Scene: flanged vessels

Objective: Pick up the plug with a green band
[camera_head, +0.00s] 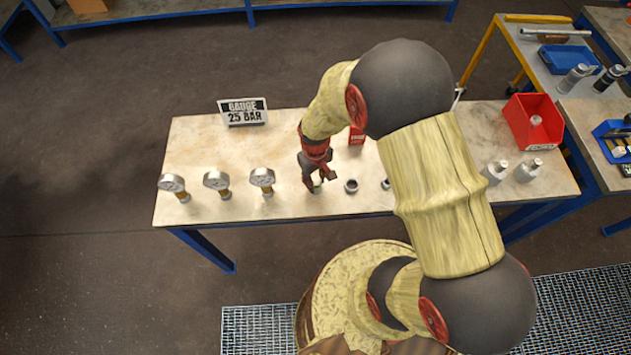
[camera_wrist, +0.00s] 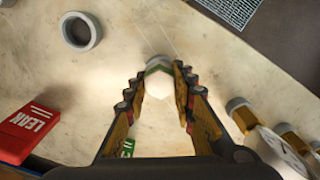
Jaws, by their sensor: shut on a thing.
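The plug with a green band (camera_wrist: 158,82) is between my fingertips in the wrist view, with its pale hexagonal face and part of the green band showing. My gripper (camera_wrist: 160,92) is shut on it, one finger on each side. In the head view my gripper (camera_head: 317,185) points down at the table near its front edge, and the plug is mostly hidden by the fingers. I cannot tell whether the plug touches the table.
A grey ring-shaped piece (camera_head: 351,186) stands just right of my gripper, with another (camera_head: 386,183) beyond it. Several gauges, one here (camera_head: 262,178), stand to the left. A red bin (camera_head: 533,122) and pale bottles (camera_head: 529,170) are at the right. The table's (camera_head: 230,155) back left is mostly clear.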

